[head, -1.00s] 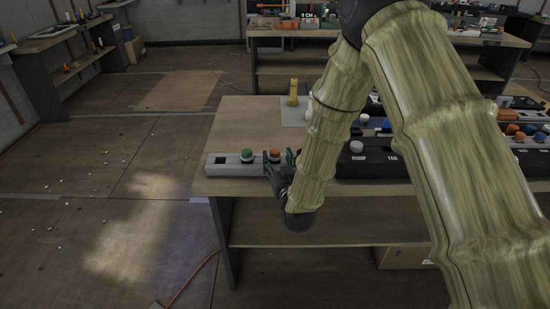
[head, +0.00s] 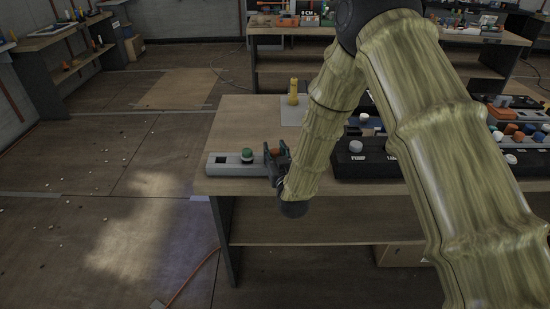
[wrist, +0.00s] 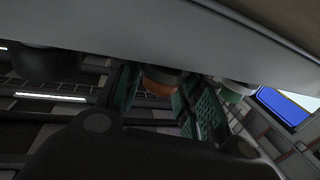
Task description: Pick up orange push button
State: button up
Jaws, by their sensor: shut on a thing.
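The orange push button (head: 275,151) sits at the right end of the grey button box, partly hidden by my gripper. My gripper (head: 276,154) is shut on it, coming in from the front right. In the wrist view the orange button (wrist: 160,82) is between the teal finger pads of my gripper (wrist: 163,95). A green push button (head: 247,154) stands on the same box to the left; it also shows in the wrist view (wrist: 232,93). I cannot tell whether the orange button is clear of the box.
The grey button box (head: 222,170) lies at the front left of the wooden table (head: 240,118). A black labelled box (head: 350,171) with a white button stands to the right. A yellow object (head: 293,92) stands on a light plate behind. Floor to the left is open.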

aim_at(275, 151)
jog(key=shift+r, duration=0.85)
notch_tip(275, 151, up, 2)
jog(key=shift+b, duration=0.5)
jog(key=s+d+b, duration=0.1)
jog(key=s+d, duration=0.2)
jog(key=s, duration=0.4)
jog(key=s+d+r+b, duration=0.1)
jog(key=s+d, duration=0.3)
jog(key=s, duration=0.3)
jog(key=shift+d+r, duration=0.15)
jog(key=shift+d, duration=0.15)
jog(key=shift+s, duration=0.1)
